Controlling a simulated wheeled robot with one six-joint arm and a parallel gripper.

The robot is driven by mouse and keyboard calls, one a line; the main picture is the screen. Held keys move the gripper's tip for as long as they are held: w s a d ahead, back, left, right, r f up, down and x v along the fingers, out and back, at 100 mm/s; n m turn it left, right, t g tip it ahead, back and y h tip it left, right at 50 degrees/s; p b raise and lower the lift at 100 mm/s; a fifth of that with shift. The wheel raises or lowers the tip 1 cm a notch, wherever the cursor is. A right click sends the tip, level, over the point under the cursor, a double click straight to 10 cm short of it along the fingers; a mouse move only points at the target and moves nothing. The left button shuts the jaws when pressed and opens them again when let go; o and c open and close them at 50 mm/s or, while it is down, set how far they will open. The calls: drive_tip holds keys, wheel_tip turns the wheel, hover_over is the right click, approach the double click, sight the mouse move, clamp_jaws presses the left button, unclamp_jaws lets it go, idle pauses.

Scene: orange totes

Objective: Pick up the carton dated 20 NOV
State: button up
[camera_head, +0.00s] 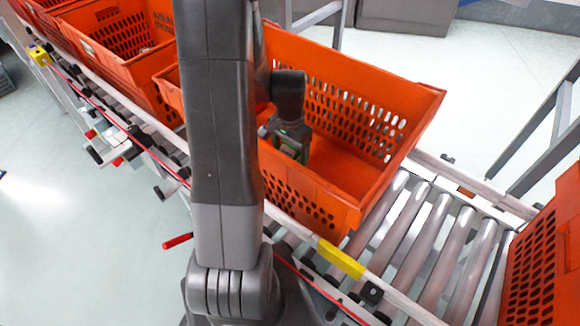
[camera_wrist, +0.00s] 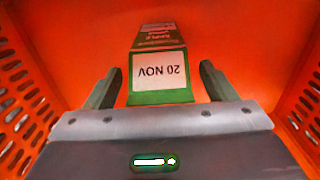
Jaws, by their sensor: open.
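The carton (camera_wrist: 158,62) stands out in the wrist view, with green and dark red faces and a white label that reads 20 NOV upside down. It is inside an orange tote (camera_head: 400,92), whose floor and slotted walls surround it in the wrist view. My gripper (camera_wrist: 160,88) is open, with one finger on each side of the carton's near end and a gap on both sides. In the head view my gripper (camera_head: 288,150) reaches down into the tote; my arm hides part of the tote, and the carton cannot be made out clearly there.
The tote stands on a roller conveyor (camera_head: 430,235) with side rails. More orange totes (camera_head: 115,45) stand upstream at the upper left, and another tote (camera_head: 545,265) is at the lower right. Bare rollers lie between. The tote's slotted walls (camera_wrist: 20,95) rise on both sides of my gripper.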

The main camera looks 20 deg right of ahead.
drive_tip(key=shift+c, duration=0.5)
clamp_jaws()
drive_tip(key=shift+r, duration=0.1)
